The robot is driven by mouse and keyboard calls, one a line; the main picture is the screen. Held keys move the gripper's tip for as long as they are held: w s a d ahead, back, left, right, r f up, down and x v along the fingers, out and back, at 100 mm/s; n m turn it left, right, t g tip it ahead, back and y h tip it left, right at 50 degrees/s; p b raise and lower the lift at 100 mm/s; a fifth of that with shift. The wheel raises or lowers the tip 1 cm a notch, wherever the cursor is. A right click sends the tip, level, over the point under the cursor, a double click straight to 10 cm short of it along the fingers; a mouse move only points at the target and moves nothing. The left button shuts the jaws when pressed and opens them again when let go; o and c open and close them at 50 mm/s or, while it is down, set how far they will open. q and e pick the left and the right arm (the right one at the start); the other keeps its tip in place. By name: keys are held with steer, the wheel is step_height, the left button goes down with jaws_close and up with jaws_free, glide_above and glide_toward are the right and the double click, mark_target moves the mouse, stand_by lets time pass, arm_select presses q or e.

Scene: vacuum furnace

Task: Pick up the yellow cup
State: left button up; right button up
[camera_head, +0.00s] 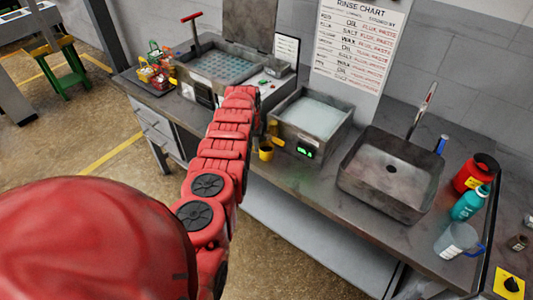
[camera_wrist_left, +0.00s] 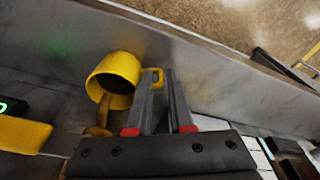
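The yellow cup (camera_head: 266,154) stands on the grey counter, near its front edge and left of the square grey basin. In the left wrist view the yellow cup (camera_wrist_left: 108,75) is left of the fingers, its dark opening showing. Its handle (camera_wrist_left: 158,78) shows at the fingertips, in the gap between them and partly covered by the left finger. My left gripper (camera_wrist_left: 160,73) is open with a narrow gap; I see no clear grip on the handle. In the head view my red left arm mostly hides this gripper (camera_head: 258,133). My right gripper is not in view.
A lidless square bath (camera_head: 312,114) with a green display is right of the cup, its yellow handle (camera_wrist_left: 22,135) close by. The sink (camera_head: 390,168), a teal bottle (camera_head: 470,203), a red container (camera_head: 475,172) and a clear jug (camera_head: 456,240) are further right.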

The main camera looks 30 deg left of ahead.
arm_select(q)
steer(key=shift+r, duration=0.1)
steer(key=shift+c, duration=0.2)
jaws_close()
steer(key=shift+r, duration=0.1)
steer(key=shift+r+p, duration=0.25)
steer(key=shift+p, duration=0.1)
steer(key=s+p, duration=0.1)
steer(key=p, duration=0.3)
steer(key=s+p, duration=0.2)
steer(key=p, duration=0.2)
steer(key=shift+a+r+p, duration=0.1)
steer(key=shift+r+p, duration=0.2)
steer(key=shift+r, duration=0.05)
steer(key=shift+s+f+p, duration=0.2)
steer(key=shift+s+p, duration=0.15)
steer(key=s+a+p, duration=0.1)
steer(key=s+p, duration=0.2)
steer(key=s, duration=1.1)
steer(key=shift+s+a+f, duration=0.15)
steer(key=shift+f, duration=0.05)
